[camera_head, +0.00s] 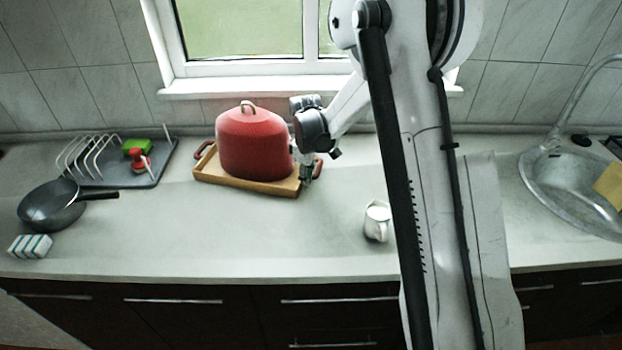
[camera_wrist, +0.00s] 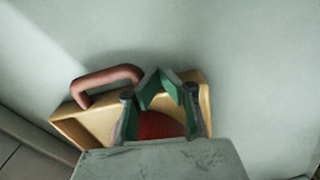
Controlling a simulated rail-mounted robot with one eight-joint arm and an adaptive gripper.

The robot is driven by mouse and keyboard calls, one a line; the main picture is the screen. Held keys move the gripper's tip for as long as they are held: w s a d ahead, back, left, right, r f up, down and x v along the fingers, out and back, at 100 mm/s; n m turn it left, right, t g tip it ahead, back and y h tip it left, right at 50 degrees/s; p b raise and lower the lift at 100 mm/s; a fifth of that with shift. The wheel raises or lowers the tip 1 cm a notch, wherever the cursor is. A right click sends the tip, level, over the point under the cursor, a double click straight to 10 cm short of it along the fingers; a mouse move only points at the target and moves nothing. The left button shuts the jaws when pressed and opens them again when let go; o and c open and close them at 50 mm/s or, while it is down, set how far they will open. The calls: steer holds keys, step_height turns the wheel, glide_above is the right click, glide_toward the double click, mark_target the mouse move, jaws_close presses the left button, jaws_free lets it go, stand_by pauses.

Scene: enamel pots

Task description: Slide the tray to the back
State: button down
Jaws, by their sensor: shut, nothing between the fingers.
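The wooden tray (camera_head: 246,184) lies on the counter below the window, with reddish handles at its two ends. A large red enamel pot (camera_head: 253,145) with a lid stands on it. My gripper (camera_head: 306,182) is at the tray's right end, close to the right handle (camera_head: 318,168). In the wrist view my gripper (camera_wrist: 165,85) is shut, its green fingertips together over the tray (camera_wrist: 75,128), beside the reddish handle (camera_wrist: 106,78). Part of the red pot (camera_wrist: 158,126) shows between the fingers. I cannot tell whether the fingers touch the tray.
A grey dish rack (camera_head: 152,180) with a green sponge and a red item stands left of the tray. A dark pan (camera_head: 50,207) and a striped block (camera_head: 30,246) lie at the left. A white jug (camera_head: 376,222) stands front right. The sink (camera_head: 575,180) is far right.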

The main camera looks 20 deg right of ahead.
mark_target(293, 183)
steer(key=w+a+b, duration=0.1)
steer(key=a, duration=0.1)
steer(key=w+a+b, duration=0.1)
steer(key=w, duration=0.1)
steer(key=shift+a+b, duration=0.4)
